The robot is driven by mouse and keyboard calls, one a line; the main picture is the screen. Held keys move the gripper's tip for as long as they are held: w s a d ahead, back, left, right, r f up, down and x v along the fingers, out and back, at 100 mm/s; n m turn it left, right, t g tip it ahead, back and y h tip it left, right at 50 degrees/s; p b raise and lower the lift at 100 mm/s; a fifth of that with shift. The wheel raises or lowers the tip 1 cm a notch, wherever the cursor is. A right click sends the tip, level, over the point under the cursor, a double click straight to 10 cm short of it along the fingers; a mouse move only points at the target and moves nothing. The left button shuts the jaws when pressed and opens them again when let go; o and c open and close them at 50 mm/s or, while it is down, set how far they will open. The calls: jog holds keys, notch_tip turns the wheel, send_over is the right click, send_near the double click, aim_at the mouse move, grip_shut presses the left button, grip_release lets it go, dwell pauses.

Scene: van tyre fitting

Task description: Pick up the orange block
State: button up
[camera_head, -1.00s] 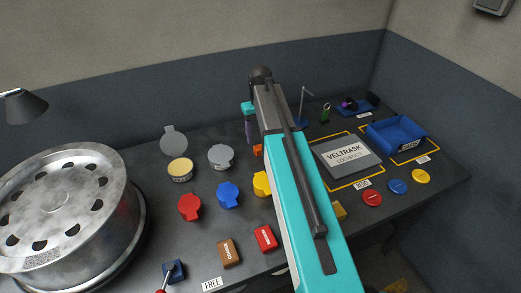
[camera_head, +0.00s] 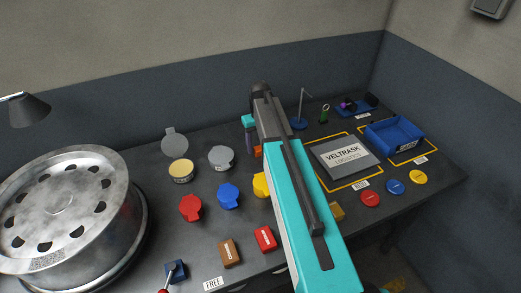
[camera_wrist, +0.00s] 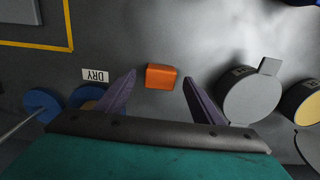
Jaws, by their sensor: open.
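The orange block (camera_wrist: 161,76) lies on the dark bench top in the wrist view, just past and between my fingertips. In the head view only a small part of the orange block (camera_head: 258,151) shows beside my arm; the rest is hidden. My gripper (camera_wrist: 158,80) is open and empty, with its two purple fingers to the left and right of the block. In the head view one purple finger of my gripper (camera_head: 249,140) shows close to the block.
A grey lidded tin (camera_wrist: 252,97) stands right of my right finger. A DRY label (camera_wrist: 95,75) and blue round stands (camera_wrist: 42,104) are to the left. A grey Veltrask Logistics case (camera_head: 345,155) and blue bin (camera_head: 396,137) stand right of my arm.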

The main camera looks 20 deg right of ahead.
aim_at(260, 148)
jog(key=shift+f, duration=0.25)
dwell(0.4)
jog(key=c, duration=1.2)
jog(key=shift+o, duration=0.2)
jog(key=shift+r, duration=0.2)
notch_tip(260, 148, up, 10)
jog(key=b, duration=0.2)
jog(key=shift+f+b, duration=0.15)
jog(key=shift+b, duration=0.15)
jog(key=o, duration=0.4)
jog(key=shift+c, duration=1.3)
